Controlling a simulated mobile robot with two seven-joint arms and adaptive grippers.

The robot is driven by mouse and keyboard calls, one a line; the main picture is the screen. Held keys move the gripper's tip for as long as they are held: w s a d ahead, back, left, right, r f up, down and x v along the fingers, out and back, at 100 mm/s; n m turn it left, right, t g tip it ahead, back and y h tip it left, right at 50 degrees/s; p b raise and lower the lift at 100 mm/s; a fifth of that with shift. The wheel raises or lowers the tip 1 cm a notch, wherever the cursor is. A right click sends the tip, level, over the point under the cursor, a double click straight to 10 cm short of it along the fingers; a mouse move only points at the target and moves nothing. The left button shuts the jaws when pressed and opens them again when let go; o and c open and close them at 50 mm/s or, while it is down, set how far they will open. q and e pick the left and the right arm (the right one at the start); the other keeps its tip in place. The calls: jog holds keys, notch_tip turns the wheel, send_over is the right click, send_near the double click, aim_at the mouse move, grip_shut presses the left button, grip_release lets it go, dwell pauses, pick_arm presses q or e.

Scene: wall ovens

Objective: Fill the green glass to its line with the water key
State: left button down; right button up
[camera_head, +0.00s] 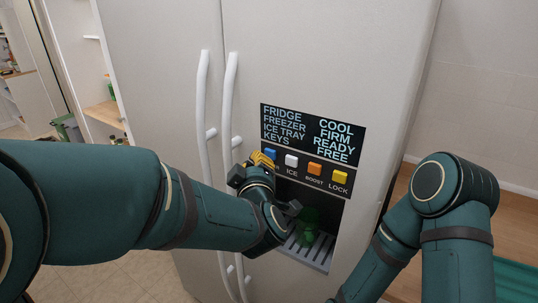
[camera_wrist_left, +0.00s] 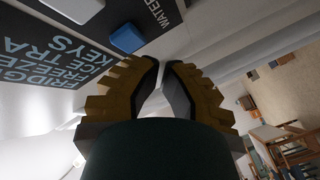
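The green glass (camera_head: 309,222) stands in the fridge's dark dispenser recess, on the slatted grate. It is see-through and dim, and I cannot make out its line or any water in it. The blue water key (camera_head: 270,153) is the leftmost key above the recess; it also shows in the left wrist view (camera_wrist_left: 127,39), near the word WATER. My left gripper (camera_head: 262,160) is at this key and partly covers its label. In the left wrist view its yellow-padded fingers (camera_wrist_left: 163,70) come nearly together with nothing held. I cannot tell whether they touch the key. My right gripper is out of view.
White ice (camera_head: 291,160), orange boost (camera_head: 315,169) and yellow lock (camera_head: 340,177) keys sit right of the blue one. The display (camera_head: 313,133) is above them. Two long white door handles (camera_head: 228,110) stand left of the panel, close to my left arm.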

pick_arm(q)
jog(key=shift+w+d, duration=0.1)
jog(key=shift+w, duration=0.05)
jog(key=shift+w+d, duration=0.2)
jog(key=shift+w, duration=0.05)
jog(key=shift+w+d, duration=0.25)
jog(key=shift+w, duration=0.05)
dwell(1.1)
jog(key=shift+s+a, duration=0.1)
dwell(0.3)
jog(key=shift+s+a+b, duration=0.45)
jog(key=shift+s, duration=0.15)
jog(key=shift+s+a+b, duration=0.15)
jog(key=shift+s+a, duration=0.6)
jog(key=shift+s, duration=0.25)
jog(key=shift+s+a+b, duration=0.15)
jog(key=shift+s+a, duration=0.55)
jog(key=shift+s, duration=0.3)
